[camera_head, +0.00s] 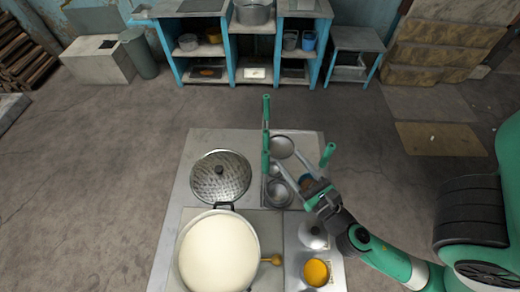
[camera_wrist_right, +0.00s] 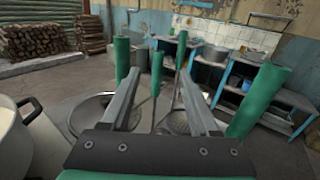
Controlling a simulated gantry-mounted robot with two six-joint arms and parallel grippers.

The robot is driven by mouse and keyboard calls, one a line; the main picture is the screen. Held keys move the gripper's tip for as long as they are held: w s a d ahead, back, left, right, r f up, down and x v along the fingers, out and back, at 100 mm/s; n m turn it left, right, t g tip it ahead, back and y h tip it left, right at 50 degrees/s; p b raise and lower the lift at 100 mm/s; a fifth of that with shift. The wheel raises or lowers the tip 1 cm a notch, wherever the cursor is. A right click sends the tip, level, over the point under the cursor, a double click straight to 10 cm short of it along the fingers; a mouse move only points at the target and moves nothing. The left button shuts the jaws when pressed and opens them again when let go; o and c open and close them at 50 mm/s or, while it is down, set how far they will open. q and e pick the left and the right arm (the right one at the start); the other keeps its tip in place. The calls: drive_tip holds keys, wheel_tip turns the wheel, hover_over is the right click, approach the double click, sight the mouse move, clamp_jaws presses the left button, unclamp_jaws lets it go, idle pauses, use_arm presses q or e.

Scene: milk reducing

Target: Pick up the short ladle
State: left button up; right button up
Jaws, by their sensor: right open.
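Several utensils with upright green handles stand in the rack (camera_head: 324,142) on the table; I cannot tell for sure which one is the short ladle. Their handles show in the head view at the far one (camera_head: 266,103), the near-left one (camera_head: 265,160) and the right one (camera_head: 328,154). Round metal bowls (camera_head: 278,192) sit below them. My right gripper (camera_head: 283,158) is open and empty among the handles. In the wrist view, two thinner-looking handles (camera_wrist_right: 156,70) appear beyond and between its fingertips, with one handle outside each finger. My left gripper is not in view.
A large pot of milk (camera_head: 218,250) stands front left, with a perforated metal disc (camera_head: 220,177) behind it. A lidded vessel (camera_head: 313,236) and an orange-filled bowl (camera_head: 316,272) are at front right. Blue shelves (camera_head: 230,45) stand farther back, across bare floor.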

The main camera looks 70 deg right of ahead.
use_arm(q)
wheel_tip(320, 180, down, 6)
drive_tip(key=b, duration=0.4)
use_arm(e)
approach(268, 146)
drive_tip(key=p+x, duration=0.2)
drive_tip(key=x, duration=0.2)
drive_tip(key=shift+w+f, duration=0.1)
drive_tip(key=shift+f, duration=0.1)
drive_tip(key=p+x, duration=0.1)
drive_tip(key=x, duration=0.1)
drive_tip(key=p+x, duration=0.1)
drive_tip(key=x, duration=0.1)
drive_tip(key=shift+w+d+r, duration=0.2)
drive_tip(key=shift+d, duration=0.05)
drive_tip(key=shift+w+d, duration=0.2)
drive_tip(key=shift+w, duration=0.05)
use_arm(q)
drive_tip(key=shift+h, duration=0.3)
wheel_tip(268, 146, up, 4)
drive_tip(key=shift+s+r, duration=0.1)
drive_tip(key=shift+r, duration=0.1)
use_arm(e)
drive_tip(key=shift+f, duration=0.15)
clamp_jaws()
